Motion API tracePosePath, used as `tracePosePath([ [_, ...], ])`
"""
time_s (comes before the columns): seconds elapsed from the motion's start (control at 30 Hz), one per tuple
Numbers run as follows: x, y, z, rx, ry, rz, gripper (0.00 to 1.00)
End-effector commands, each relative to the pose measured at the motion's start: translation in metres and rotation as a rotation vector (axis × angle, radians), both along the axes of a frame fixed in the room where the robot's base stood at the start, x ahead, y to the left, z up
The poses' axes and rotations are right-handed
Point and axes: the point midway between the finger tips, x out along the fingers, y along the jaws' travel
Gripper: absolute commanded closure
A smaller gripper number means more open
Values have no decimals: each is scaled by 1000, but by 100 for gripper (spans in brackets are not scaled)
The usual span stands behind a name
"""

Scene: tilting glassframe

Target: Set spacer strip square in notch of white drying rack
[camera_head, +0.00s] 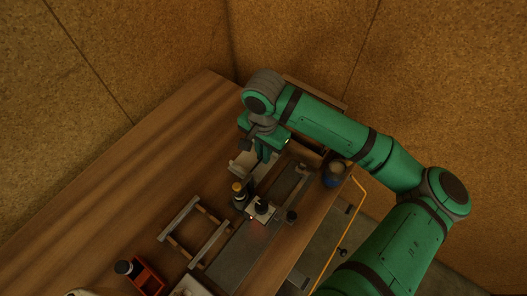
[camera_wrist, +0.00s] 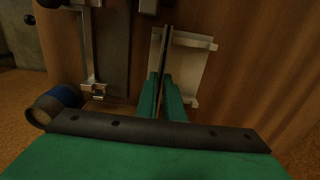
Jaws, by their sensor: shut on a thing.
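The white drying rack (camera_head: 241,166) lies on the wooden table at the far end, partly hidden by my gripper in the head view. In the wrist view the rack (camera_wrist: 193,68) is a pale shallow piece with raised ends, just beyond my fingertips. My gripper (camera_wrist: 167,88) is shut on a thin dark strip, the spacer strip (camera_wrist: 167,44), which points away from the fingers across the left part of the rack. My gripper (camera_head: 263,152) is low over the rack. I cannot tell whether the strip touches the rack, and the notch is not clear.
A dark flat plate with a metal rail (camera_wrist: 115,50) lies left of the rack. A blue jar (camera_head: 334,176) stands near the table's right edge. A yellow-capped bottle (camera_head: 238,190), a pale open frame (camera_head: 197,229) and a red bin (camera_head: 148,277) are nearer. The table's left side is clear.

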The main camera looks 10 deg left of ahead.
Motion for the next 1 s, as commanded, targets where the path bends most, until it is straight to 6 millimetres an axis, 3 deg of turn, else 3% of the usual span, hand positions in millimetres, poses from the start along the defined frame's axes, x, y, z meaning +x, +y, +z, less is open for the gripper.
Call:
tracePosePath([
  [0.6,0,0,-13,0,1,0,100],
  [0.7,0,0,-13,0,0,0,71],
  [1.0,0,0,-12,0,0,0,70],
])
